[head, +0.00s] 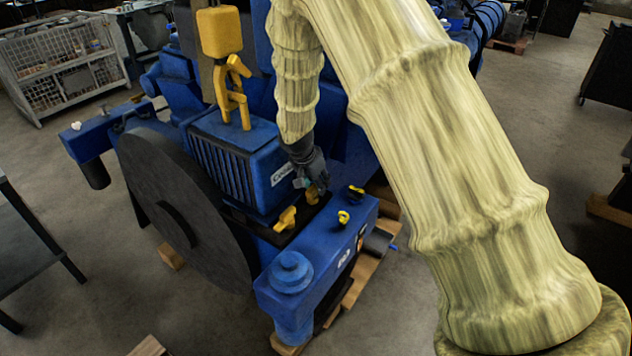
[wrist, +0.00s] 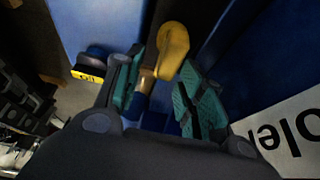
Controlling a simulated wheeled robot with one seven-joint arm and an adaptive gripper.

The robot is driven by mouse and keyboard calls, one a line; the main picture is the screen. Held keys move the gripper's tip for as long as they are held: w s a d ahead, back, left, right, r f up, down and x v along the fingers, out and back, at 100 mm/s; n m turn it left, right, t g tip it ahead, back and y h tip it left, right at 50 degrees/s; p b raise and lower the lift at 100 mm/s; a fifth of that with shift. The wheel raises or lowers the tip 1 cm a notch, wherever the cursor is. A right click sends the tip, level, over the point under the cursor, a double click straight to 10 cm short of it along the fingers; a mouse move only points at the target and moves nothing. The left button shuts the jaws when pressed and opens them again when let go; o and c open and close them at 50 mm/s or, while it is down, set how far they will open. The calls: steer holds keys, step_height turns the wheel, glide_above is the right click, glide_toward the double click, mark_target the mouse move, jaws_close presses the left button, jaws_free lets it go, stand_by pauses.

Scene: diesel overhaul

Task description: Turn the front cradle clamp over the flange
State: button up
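A yellow clamp (head: 313,196) sits on the dark strip beside the blue housing, directly under my gripper (head: 311,179). In the wrist view its rounded yellow end (wrist: 174,42) and darker shank lie between my gripper's teal-padded fingers (wrist: 160,70). The fingers stand apart, with a visible gap on the right pad's side; whether the left pad touches the shank is unclear. A second yellow clamp (head: 286,219) sits on the same strip, nearer the large dark disc. The flange cannot be picked out clearly, and my fingers partly hide the near clamp in the head view.
Two small black-and-yellow parts (head: 343,217) (head: 355,192) sit on the blue beam to the right. The blue housing (head: 235,160) with a white label stands close to the left of my gripper. A dark disc (head: 180,210) stands at left.

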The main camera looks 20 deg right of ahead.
steer(key=shift+w+f, duration=0.45)
steer(key=shift+f, duration=0.05)
steer(key=shift+c, duration=0.8)
steer(key=shift+w+f, duration=0.15)
steer(key=shift+w, duration=0.15)
steer(key=c, duration=0.3)
steer(key=shift+s, duration=0.1)
steer(key=c, duration=0.4)
steer(key=shift+s+r, duration=0.25)
steer(key=shift+r, duration=0.1)
jaws_close()
